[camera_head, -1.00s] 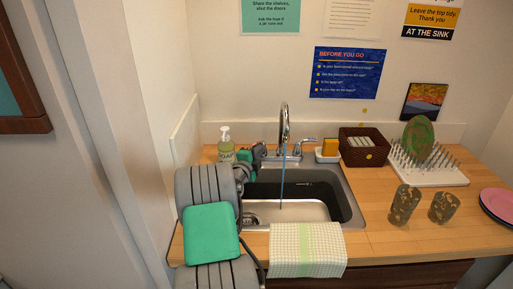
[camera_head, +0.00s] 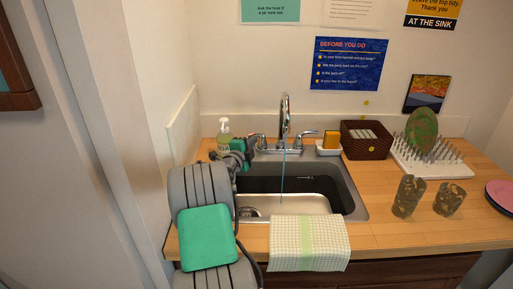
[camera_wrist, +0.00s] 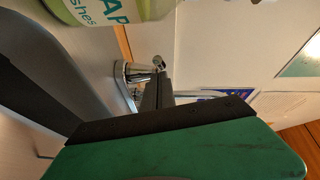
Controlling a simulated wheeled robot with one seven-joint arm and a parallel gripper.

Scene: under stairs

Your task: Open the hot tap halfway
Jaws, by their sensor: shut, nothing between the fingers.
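The chrome tap (camera_head: 285,118) stands behind the sink, with a thin blue stream falling from its spout. It has a left lever handle (camera_head: 259,141) and a right lever handle (camera_head: 304,134); no hot or cold mark is readable. My gripper (camera_head: 247,146) is shut and empty, just left of the left handle. In the wrist view my gripper's dark fingers (camera_wrist: 158,92) are together, and their tips appear right beside the chrome handle (camera_wrist: 135,73). I cannot tell whether they touch it. The fingers hide part of the handle's base.
A soap bottle (camera_head: 224,133) stands close behind my gripper, and large in the wrist view (camera_wrist: 105,12). A sponge holder (camera_head: 328,149), a brown basket (camera_head: 366,143) and a dish rack (camera_head: 435,165) stand to the right. A checked towel (camera_head: 308,245) hangs over the front edge.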

